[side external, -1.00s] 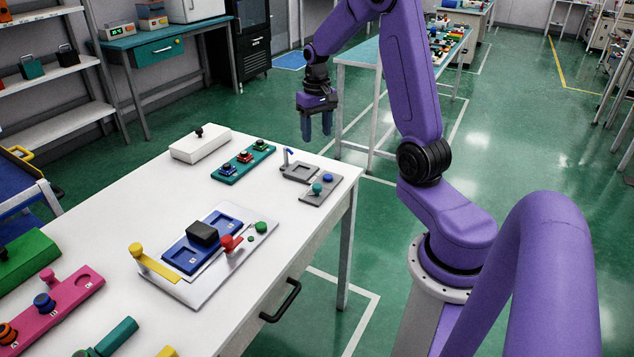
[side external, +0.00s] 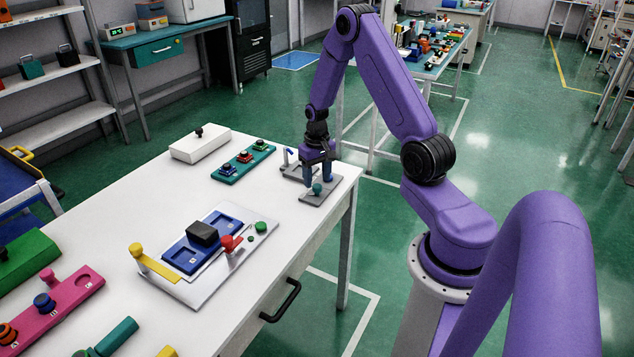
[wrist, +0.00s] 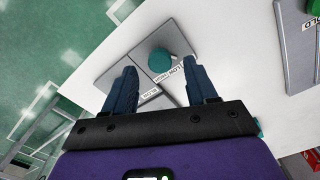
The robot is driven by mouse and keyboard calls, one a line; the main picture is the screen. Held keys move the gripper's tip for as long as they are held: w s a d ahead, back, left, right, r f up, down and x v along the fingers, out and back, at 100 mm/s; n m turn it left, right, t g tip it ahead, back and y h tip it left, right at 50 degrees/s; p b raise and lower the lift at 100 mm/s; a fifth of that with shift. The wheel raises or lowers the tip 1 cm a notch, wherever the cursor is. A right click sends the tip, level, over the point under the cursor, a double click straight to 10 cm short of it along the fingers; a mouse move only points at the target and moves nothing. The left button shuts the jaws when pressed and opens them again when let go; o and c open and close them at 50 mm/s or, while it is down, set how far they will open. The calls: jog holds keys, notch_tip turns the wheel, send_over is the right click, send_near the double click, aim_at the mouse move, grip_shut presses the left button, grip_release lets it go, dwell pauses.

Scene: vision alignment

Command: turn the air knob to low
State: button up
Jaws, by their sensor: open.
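A grey panel (side external: 316,195) lies at the far right corner of the white table. A round teal knob (side external: 317,188) stands on it. In the wrist view the knob shows just beyond and between the fingertips (wrist: 162,72). I cannot tell whether they touch it.
A grey unit with a blue lever (side external: 288,153) stands just left of my gripper. A teal strip (side external: 243,163) with several small knobs and a white box (side external: 200,145) lie farther left. A board with blue trays (side external: 205,245) is nearer. The table between is clear.

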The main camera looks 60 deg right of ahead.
aim_at(316, 190)
jog(key=shift+f, duration=1.25)
jog(key=c, duration=1.1)
jog(key=shift+o, duration=0.2)
jog(key=shift+m, duration=0.4)
jog(key=m, duration=0.5)
jog(key=shift+m, duration=0.4)
jog(key=o, duration=1.1)
jog(key=shift+c, duration=0.2)
